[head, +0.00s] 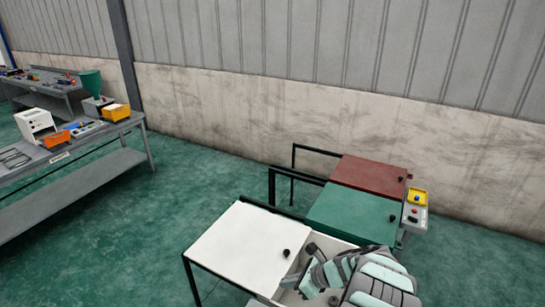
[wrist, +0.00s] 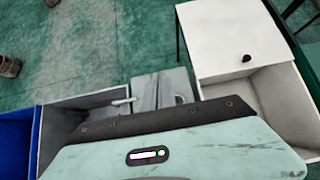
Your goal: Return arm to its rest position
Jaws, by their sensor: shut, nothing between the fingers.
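My arm, in pale green and grey segments, reaches in from the bottom right of the head view, in front of the white cabinet (head: 240,245). The arm covers part of the cabinet's right side, and my fingertips cannot be made out there. In the wrist view, the pale green housing of my gripper fills the bottom. Beyond its dark edge, my gripper (wrist: 159,88) shows as two grey-green fingers side by side, shut and empty. The white cabinet (wrist: 222,40) is to their right, with an open white compartment (wrist: 285,100) below its black knob. The fingers look apart from it.
A green-topped cabinet (head: 350,215) and a red-topped one (head: 368,173) stand behind the white one. A control box with a yellow top (head: 416,198) is at their right. A blue bin (wrist: 18,140) and a grey bin (wrist: 60,125) lie left of my gripper. Green floor (head: 180,190) is clear towards the workbench (head: 75,180).

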